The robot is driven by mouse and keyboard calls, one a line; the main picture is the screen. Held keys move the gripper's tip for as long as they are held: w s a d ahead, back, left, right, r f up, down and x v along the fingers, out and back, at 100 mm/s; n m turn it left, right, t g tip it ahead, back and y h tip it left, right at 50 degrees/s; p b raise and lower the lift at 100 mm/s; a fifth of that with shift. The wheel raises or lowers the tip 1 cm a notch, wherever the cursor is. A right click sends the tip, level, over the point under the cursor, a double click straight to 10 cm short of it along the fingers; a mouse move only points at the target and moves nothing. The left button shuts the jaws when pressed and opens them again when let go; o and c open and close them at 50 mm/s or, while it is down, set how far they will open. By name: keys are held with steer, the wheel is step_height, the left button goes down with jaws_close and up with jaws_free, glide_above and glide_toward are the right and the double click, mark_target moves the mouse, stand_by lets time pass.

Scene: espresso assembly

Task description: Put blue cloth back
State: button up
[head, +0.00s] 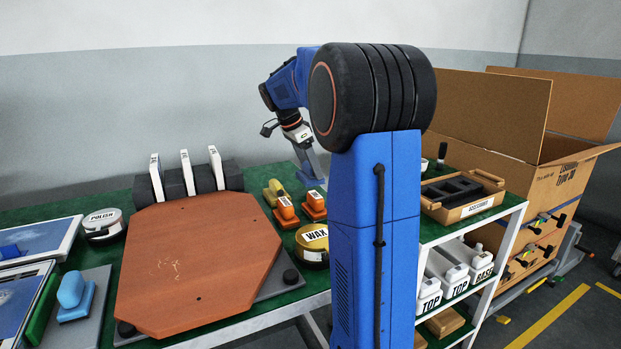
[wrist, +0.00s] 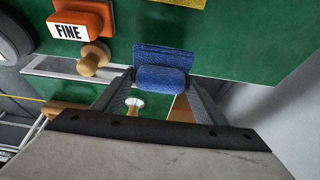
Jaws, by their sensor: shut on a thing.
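My gripper (wrist: 161,79) is shut on the blue cloth (wrist: 163,55), with a fingertip on each side of its rounded front part. A flatter blue part shows just behind this, against the green tabletop.
Orange blocks (head: 286,207) and a WAX tin (head: 313,241) stand near my gripper. The FINE block (wrist: 83,20) is left of the cloth. A wooden tray (head: 463,192) is to the right. A brown board (head: 190,262) fills the table's middle. A blue-handled piece (head: 76,291) sits at left.

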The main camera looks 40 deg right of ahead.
mark_target(310, 176)
steer(key=shift+f, duration=1.95)
steer(key=shift+f, duration=0.15)
steer(key=o, duration=1)
steer(key=v, duration=1.2)
steer(key=shift+s, duration=0.1)
